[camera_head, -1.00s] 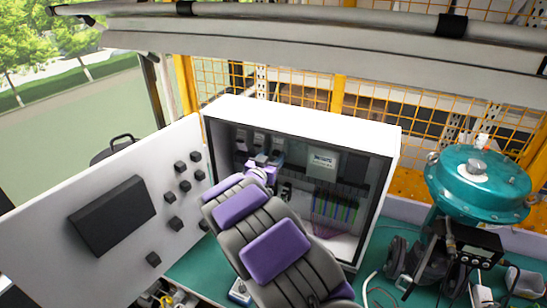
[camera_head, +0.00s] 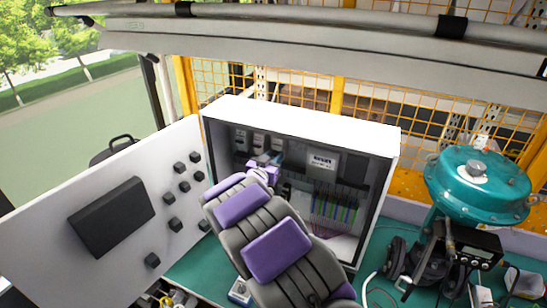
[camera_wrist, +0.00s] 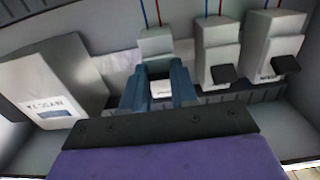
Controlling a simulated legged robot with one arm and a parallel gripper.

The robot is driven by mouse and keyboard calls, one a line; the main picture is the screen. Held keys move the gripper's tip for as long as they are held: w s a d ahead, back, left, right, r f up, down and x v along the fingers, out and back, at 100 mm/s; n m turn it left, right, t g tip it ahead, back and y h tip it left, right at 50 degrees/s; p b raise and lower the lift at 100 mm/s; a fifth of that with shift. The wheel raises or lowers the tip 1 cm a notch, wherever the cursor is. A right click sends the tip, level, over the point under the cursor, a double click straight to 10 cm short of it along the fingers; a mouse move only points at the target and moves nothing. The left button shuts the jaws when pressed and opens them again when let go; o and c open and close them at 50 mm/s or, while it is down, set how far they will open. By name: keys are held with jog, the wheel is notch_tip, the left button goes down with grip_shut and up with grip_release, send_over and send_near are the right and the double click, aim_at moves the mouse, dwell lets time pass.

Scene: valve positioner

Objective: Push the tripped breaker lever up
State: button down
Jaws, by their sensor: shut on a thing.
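Three grey breakers stand in a row inside the open cabinet. In the wrist view, the left breaker (camera_wrist: 156,45) is the one at my gripper (camera_wrist: 160,88). The middle breaker (camera_wrist: 215,45) and right breaker (camera_wrist: 272,42) have black levers sticking out. My gripper's two blue-grey fingers are closed around the lever area of the left breaker. In the head view, my gripper (camera_head: 265,167) is just below the rightmost breaker (camera_head: 277,145), and my arm hides part of the cabinet.
The white cabinet (camera_head: 300,122) has a labelled box (camera_head: 322,161) and a colourful terminal strip (camera_head: 334,208) to the right of the breakers. Its open door (camera_head: 50,220) stands left of my arm. A teal valve actuator (camera_head: 478,182) stands right of the cabinet.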

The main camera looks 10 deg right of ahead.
jog(key=shift+r+g+p, duration=0.3)
jog(key=shift+p, duration=0.75)
jog(key=g+p, duration=0.1)
jog(key=p, duration=0.2)
jog(key=y+p, duration=0.1)
jog(key=p, duration=0.2)
jog(key=shift+s+a+r+g+y, duration=0.1)
jog(key=shift+r+g+y, duration=0.2)
jog(key=shift+g, duration=0.1)
jog(key=p, duration=0.3)
jog(key=shift+r+g, duration=0.1)
jog(key=shift+g, duration=0.2)
jog(key=shift+g+y+p, duration=0.3)
jog(key=shift+y+p, duration=0.1)
jog(key=shift+p, duration=0.55)
jog(key=c, duration=1.3)
grip_release()
jog(key=o, duration=0.4)
jog(key=shift+s+a, duration=0.1)
jog(key=shift+c, duration=0.2)
jog(key=shift+o, duration=0.3)
jog(key=shift+a, duration=0.1)
